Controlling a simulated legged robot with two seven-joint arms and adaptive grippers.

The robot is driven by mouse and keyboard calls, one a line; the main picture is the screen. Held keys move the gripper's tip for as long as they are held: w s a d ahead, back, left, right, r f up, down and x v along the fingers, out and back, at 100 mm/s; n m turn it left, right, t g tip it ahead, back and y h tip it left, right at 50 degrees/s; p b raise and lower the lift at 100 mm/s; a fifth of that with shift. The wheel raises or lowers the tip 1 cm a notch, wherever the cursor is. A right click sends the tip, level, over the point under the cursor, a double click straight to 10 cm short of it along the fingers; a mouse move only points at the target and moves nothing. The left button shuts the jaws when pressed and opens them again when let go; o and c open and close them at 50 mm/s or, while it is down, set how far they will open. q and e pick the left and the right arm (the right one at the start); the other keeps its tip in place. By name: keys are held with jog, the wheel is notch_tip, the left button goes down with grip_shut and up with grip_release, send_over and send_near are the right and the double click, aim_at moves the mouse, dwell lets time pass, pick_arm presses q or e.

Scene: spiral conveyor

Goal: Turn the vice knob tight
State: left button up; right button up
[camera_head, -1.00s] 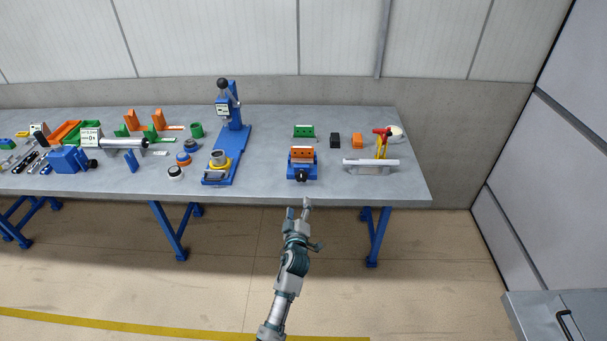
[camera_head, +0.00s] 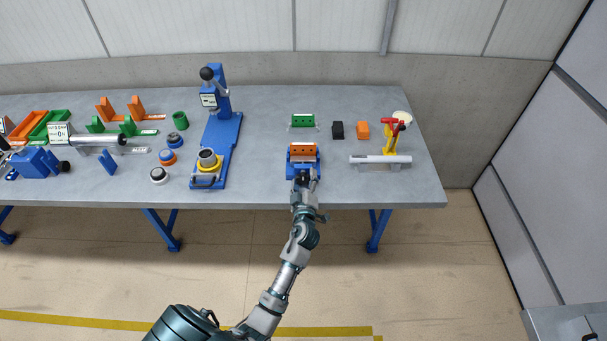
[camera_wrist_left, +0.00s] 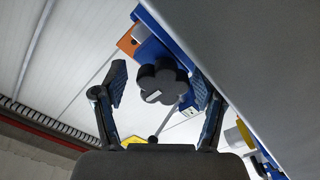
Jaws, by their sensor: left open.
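The blue vice (camera_head: 303,161) stands near the front edge of the table, with an orange block (camera_head: 303,152) with holes in it. Its black lobed knob (camera_wrist_left: 163,84) shows in the left wrist view, between the fingers and ahead of them; in the head view it is mostly hidden by my gripper. My left gripper (camera_head: 305,184) is at the front of the vice. It also shows in the left wrist view (camera_wrist_left: 160,95), open, with one finger on each side of the knob. I cannot tell whether either finger touches it. My right gripper is not in view.
The grey table (camera_head: 265,150) has bare room left of the vice. A blue press (camera_head: 223,130) stands further left. A red and yellow tool (camera_head: 394,130) stands right.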

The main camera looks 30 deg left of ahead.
pick_arm(q)
jog(key=shift+s, duration=0.1)
jog(key=shift+a, duration=0.2)
jog(key=c, duration=1.1)
jog(key=shift+c, duration=0.2)
